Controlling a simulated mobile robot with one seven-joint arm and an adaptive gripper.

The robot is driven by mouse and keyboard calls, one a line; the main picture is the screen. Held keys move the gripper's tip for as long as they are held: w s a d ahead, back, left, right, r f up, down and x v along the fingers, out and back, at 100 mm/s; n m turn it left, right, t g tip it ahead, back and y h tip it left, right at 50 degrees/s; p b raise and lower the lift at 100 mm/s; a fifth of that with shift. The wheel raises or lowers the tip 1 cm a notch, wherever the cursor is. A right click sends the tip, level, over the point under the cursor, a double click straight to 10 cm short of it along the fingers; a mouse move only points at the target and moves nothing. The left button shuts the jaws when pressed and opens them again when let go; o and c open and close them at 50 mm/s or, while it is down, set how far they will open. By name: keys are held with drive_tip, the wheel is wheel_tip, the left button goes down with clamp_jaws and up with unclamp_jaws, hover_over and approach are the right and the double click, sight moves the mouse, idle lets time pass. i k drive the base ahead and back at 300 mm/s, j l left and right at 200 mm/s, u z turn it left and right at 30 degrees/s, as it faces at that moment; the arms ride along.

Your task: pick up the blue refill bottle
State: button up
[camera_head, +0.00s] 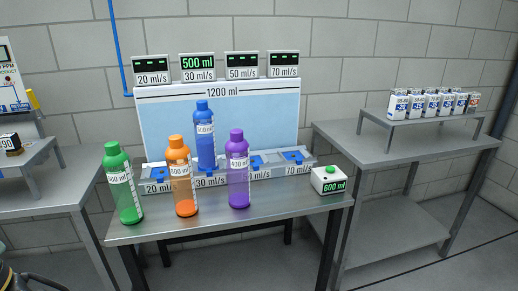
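The blue refill bottle (206,148) stands upright near the middle of the picture, with a white label that seems to read 500 ml. It is on the second station from the left of the grey dock strip (271,174), behind the 30 ml/s label. The orange bottle (183,189) stands in front of it to the left and appears to overlap its lower left edge slightly. The purple bottle (238,182) stands in front to the right. My gripper is not in view.
A green bottle (127,198) stands at the metal table's (272,206) left end. A white box with a green button (329,180) reads 600 ml at the right. A blue tank panel (262,121) rises behind the dock. Side tables (402,147) flank it.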

sight(203, 118)
drive_tip(key=i+j+z, duration=0.25)
drive_tip(key=z, duration=0.25)
drive_tip(key=i+j+z, duration=0.45)
drive_tip(key=i+j, duration=0.1)
drive_tip(key=j, duration=0.2)
drive_tip(key=i+j+z, duration=0.1)
drive_tip(key=j, duration=0.2)
drive_tip(key=i+j, duration=0.1)
drive_tip(key=j, duration=0.2)
drive_tip(key=i+j, duration=0.1)
drive_tip(key=j, duration=0.45)
